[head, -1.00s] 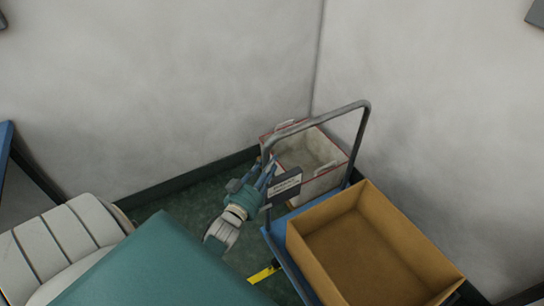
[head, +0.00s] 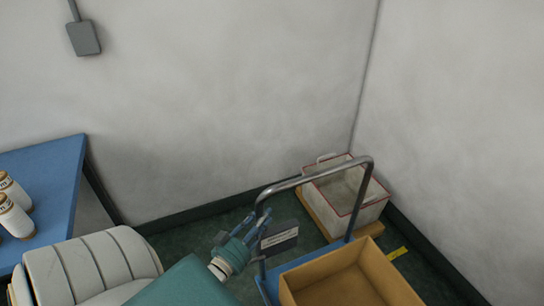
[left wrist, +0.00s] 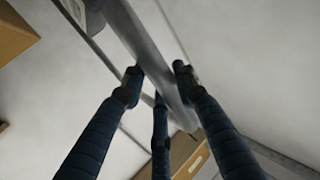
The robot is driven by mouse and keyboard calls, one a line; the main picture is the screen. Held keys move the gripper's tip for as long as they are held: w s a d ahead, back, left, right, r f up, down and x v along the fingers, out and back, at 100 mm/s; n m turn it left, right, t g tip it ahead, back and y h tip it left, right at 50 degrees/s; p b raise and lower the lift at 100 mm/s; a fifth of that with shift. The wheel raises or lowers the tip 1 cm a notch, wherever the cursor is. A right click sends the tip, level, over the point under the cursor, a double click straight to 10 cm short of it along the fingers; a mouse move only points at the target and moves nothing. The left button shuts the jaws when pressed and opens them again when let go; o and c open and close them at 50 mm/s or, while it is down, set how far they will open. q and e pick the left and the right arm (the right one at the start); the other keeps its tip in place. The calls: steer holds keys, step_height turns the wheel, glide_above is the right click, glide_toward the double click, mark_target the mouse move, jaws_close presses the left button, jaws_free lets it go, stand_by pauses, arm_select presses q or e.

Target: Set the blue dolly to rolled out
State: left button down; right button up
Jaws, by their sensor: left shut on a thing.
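The blue dolly has a flat blue bed (head: 268,288), a bent grey tube handle (head: 318,174) and a dark sign plate (head: 279,238). An open cardboard box (head: 345,285) rides on the bed; the picture's lower edge cuts off both. My left gripper (head: 258,217) is at the left upright of the handle, shut on it. In the left wrist view the grey handle tube (left wrist: 150,50) runs between the dark fingers (left wrist: 158,84). My right gripper is not in view.
A white crate with a red rim (head: 345,200) stands on a wooden base in the corner, just behind the handle. A yellow floor mark (head: 397,253) lies by the right wall. Some dark floor is bare.

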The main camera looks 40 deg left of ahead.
arm_select(q)
steer(key=shift+s+a+f, duration=0.1)
steer(key=shift+s+a, duration=0.1)
steer(key=shift+s, duration=0.25)
steer(key=shift+s+a, duration=0.2)
steer(key=shift+s, duration=0.25)
steer(key=c, duration=1.4)
jaws_free()
steer(key=shift+s, duration=0.1)
steer(key=shift+o, duration=0.5)
steer(key=shift+s+a, duration=0.1)
steer(key=s+d, duration=0.2)
steer(key=s, duration=0.9)
steer(key=shift+s+d, duration=0.2)
steer(key=shift+s, duration=0.2)
